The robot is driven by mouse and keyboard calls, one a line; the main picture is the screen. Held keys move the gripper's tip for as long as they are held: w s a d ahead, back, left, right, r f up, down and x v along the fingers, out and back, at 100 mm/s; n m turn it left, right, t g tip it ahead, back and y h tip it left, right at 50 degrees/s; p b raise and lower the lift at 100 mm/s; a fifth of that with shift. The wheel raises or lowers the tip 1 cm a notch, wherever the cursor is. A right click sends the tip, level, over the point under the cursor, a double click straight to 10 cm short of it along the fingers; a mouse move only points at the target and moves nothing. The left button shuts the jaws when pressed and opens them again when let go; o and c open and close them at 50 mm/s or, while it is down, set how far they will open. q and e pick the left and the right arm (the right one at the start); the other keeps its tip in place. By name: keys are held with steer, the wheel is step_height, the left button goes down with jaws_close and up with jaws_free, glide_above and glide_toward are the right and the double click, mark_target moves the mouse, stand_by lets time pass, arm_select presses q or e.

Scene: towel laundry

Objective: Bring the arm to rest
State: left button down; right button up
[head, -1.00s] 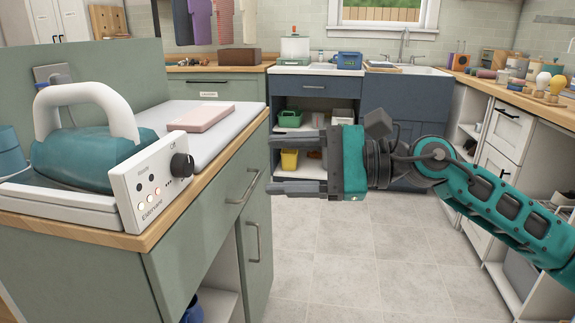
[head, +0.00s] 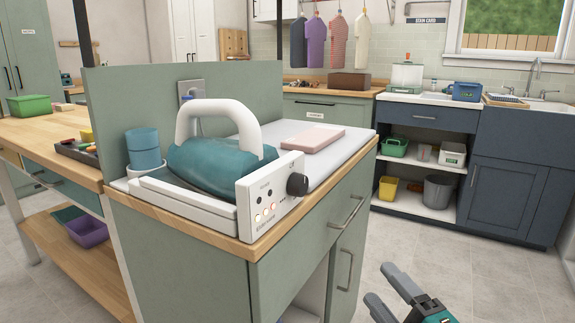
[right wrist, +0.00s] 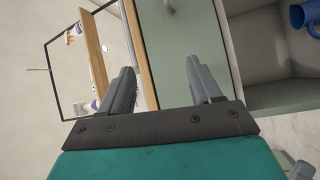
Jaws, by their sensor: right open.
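My right gripper (head: 388,290) is at the lower edge of the head view, low in front of the green cabinet's right side. Its two grey fingers are apart with nothing between them. In the right wrist view the fingers (right wrist: 165,85) are also spread and empty, with a green cabinet panel beyond them. Most of my right arm is outside the head view. My left gripper does not show.
A wooden workbench (head: 50,137) stands at left. Grey floor (head: 470,260) is clear at right. A blue mug (right wrist: 305,17) sits in an open compartment.

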steer(key=s+a+f+m+g+h+p, duration=0.15)
steer(key=s+f+m+g, duration=0.25)
steer(key=s+f+m, duration=0.4)
steer(key=s+a+f+m+g+h, duration=0.1)
steer(key=s+f+m+g+h, duration=0.3)
steer(key=f+m, duration=0.6)
arm_select(q)
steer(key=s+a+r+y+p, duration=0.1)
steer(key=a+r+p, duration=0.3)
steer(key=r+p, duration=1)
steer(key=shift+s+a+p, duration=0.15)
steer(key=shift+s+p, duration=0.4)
steer(key=shift+p, duration=2.15)
arm_select(e)
steer(key=s+d+r, duration=0.1)
steer(key=d+r, duration=0.1)
steer(key=r, duration=0.4)
steer(key=s+d+r, duration=0.2)
steer(key=r, duration=0.4)
steer(key=shift+d+r+n+t, duration=0.2)
steer(key=shift+n+t, duration=0.1)
steer(key=shift+t, duration=0.1)
